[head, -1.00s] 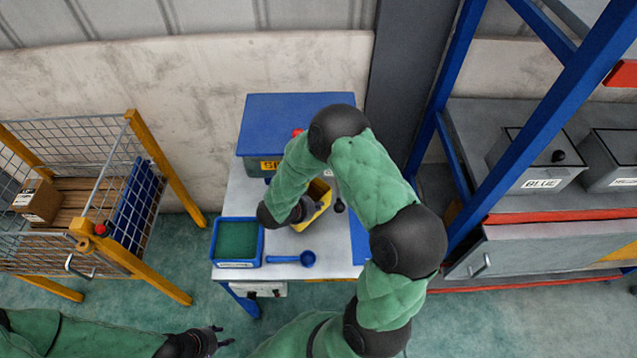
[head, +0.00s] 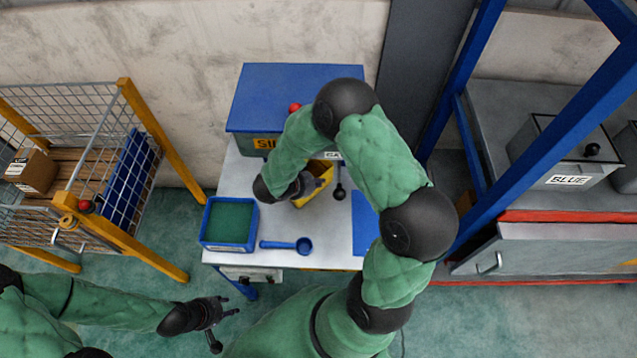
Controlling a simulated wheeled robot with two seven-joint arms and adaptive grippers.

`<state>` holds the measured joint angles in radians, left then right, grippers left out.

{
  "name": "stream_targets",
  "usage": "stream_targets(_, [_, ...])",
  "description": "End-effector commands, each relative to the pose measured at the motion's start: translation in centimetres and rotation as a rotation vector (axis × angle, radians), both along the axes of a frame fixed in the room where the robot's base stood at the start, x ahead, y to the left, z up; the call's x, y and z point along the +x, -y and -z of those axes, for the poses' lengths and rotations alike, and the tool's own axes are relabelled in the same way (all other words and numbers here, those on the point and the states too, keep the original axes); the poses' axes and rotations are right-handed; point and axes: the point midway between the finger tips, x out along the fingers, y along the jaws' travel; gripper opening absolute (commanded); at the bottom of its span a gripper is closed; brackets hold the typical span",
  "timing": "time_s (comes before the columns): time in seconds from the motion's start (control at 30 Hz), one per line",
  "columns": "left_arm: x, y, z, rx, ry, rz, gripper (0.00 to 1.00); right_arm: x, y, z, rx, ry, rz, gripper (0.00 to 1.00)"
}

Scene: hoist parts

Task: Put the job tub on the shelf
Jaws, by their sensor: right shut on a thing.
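The yellow tub (head: 324,192), which I take as the job tub, is on the white table (head: 330,245), partly hidden by my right arm. My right gripper (head: 308,184) reaches down from above and is shut on the tub's left side. I cannot tell whether the tub is lifted. The shelf unit on the right has blue posts and a grey shelf (head: 490,140) with a red front edge. My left gripper (head: 232,312) is in front of the table, low in the picture, open and empty.
A blue tray with green inside (head: 230,222), a blue scoop (head: 289,245) and a large blue-lidded box (head: 290,90) share the table. A grey bin marked BLUE (head: 568,165) stands on the shelf. A wire cage cart (head: 75,110) is on the left.

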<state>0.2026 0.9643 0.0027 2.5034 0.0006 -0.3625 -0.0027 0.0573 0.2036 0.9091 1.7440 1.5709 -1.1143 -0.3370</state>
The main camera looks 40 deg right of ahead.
Motion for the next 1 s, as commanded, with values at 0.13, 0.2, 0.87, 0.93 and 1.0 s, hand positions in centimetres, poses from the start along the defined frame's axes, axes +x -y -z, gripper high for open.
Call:
stream_targets(0.13, [0.1,0.0,-0.2,0.0,0.001,0.0,0.4,0.1,0.0,-0.2,-0.001,0.002,0.001,0.0])
stream_targets(0.2, [0.1,0.0,-0.2,0.0,0.001,0.0,0.4,0.1,0.0,-0.2,-0.001,0.002,0.001,0.0])
stream_targets(0.87, [0.0,0.0,-0.5,0.0,0.001,0.0,0.4,0.0,-0.4,-0.6,0.0,0.001,-0.002,0.32])
stream_targets(0.93, [0.0,0.0,-1.0,0.0,0.001,0.0,0.4,0.0,-1.0,-1.4,0.0,0.001,-0.002,0.32])
stream_targets(1.0, [0.0,0.0,-1.6,0.0,0.001,0.0,0.4,-0.1,-1.9,-2.4,0.0,0.001,-0.004,0.32])
